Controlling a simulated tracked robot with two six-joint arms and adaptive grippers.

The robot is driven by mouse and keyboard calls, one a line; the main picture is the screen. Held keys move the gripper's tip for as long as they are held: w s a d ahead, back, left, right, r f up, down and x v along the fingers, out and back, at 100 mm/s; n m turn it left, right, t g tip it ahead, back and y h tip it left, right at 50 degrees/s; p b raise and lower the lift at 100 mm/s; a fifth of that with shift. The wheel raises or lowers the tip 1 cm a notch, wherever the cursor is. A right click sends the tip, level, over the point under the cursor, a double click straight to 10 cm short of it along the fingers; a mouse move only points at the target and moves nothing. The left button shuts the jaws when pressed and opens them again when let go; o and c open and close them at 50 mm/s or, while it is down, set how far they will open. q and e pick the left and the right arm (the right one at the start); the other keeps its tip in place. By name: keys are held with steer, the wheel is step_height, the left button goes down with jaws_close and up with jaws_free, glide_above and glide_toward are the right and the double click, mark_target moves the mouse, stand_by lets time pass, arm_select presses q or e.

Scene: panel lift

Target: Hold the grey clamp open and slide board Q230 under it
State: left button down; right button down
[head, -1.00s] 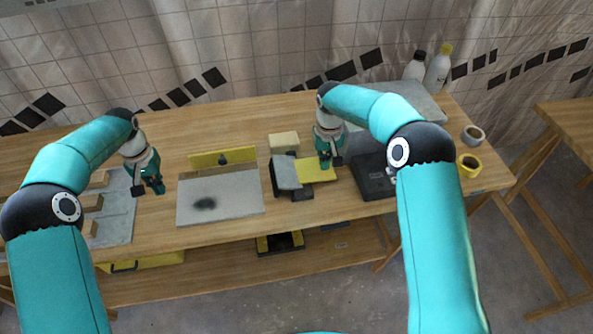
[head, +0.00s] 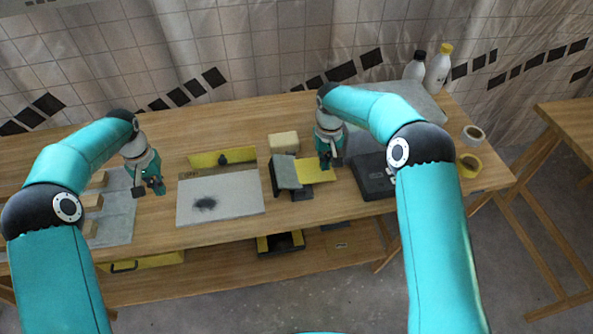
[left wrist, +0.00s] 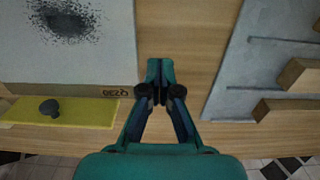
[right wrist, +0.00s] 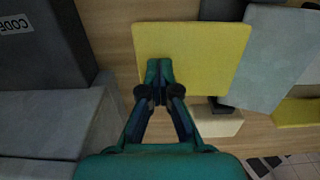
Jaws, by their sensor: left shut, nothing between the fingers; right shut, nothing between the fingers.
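Board Q230 (head: 225,190) is a pale grey board with a dark smudge, lying flat on the table left of the clamp. Its label shows in the left wrist view (left wrist: 100,92). The grey clamp (head: 287,172) has a tilted grey flap with a yellow plate (head: 314,172) on its right side. My right gripper (head: 328,166) is shut and empty at the yellow plate; its tips overlap the plate's edge in the right wrist view (right wrist: 159,66), contact unclear. My left gripper (head: 157,190) is shut and empty, off the board's left edge.
A yellow strip with a black knob (head: 222,158) stands along the board's back edge. A pale block (head: 284,142) is behind the clamp. A black case (head: 372,178) is right of the right gripper. A grey slab with wooden blocks (head: 117,230) lies left.

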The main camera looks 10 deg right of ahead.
mark_target(187, 196)
arm_select(q)
steer(key=shift+f, duration=2.35)
arm_select(e)
steer(key=shift+s+f, duration=0.1)
steer(key=shift+f, duration=0.1)
arm_select(q)
steer(key=shift+d, duration=0.1)
steer(key=shift+d, duration=4.5)
steer(key=shift+a, duration=0.1)
steer(key=shift+a, duration=1.65)
steer(key=shift+r, duration=4.05)
arm_select(e)
steer(key=shift+r, duration=0.1)
